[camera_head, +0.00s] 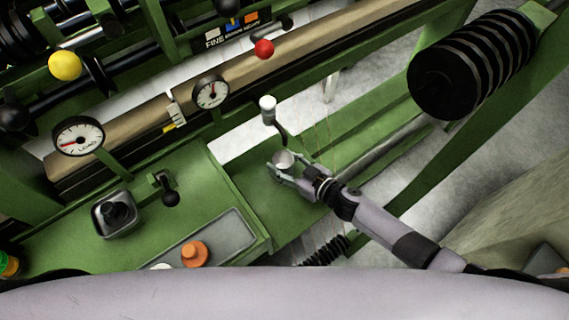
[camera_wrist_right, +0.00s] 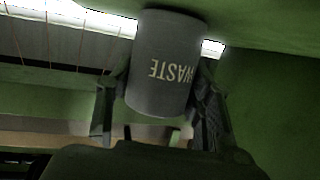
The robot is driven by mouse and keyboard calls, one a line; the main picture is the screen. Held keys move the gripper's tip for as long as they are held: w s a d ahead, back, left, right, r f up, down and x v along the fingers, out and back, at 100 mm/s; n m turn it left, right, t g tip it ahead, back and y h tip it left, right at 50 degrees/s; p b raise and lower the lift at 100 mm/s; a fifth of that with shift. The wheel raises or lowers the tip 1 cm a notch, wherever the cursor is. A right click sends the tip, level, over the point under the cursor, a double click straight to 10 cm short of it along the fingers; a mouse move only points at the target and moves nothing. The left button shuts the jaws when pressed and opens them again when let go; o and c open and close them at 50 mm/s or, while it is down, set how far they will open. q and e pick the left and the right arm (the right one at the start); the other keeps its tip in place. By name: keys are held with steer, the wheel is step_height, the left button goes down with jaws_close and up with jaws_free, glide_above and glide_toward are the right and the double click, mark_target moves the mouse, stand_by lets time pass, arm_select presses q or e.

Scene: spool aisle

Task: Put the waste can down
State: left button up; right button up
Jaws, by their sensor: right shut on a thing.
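The waste can (camera_wrist_right: 165,60) is a grey cylinder with the word WASTE on its side, which reads upside down in the right wrist view. My right gripper (camera_wrist_right: 160,105) is shut on it, with one finger on each side. In the head view my right gripper (camera_head: 283,168) reaches in from the lower right. The can's pale round top (camera_head: 284,158) shows between the fingers there, over the green machine bed. I cannot tell whether the can's base touches the green surface. My left gripper is not in view.
A white-knobbed lever (camera_head: 268,104) stands just beyond the can. A green bench (camera_head: 150,235) to the left holds a grey tray (camera_head: 222,241) and an orange knobbed thing (camera_head: 194,253). Two dials (camera_head: 78,137) and a black ribbed roller (camera_head: 470,65) stand farther off.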

steer(key=shift+f, duration=0.15)
steer(key=o, duration=1.5)
steer(key=shift+d+r, duration=0.1)
steer(key=shift+r, duration=0.25)
steer(key=v, duration=1)
steer(key=shift+s+d, duration=0.3)
steer(key=shift+s+d+r, duration=0.2)
steer(key=shift+s+d, duration=0.1)
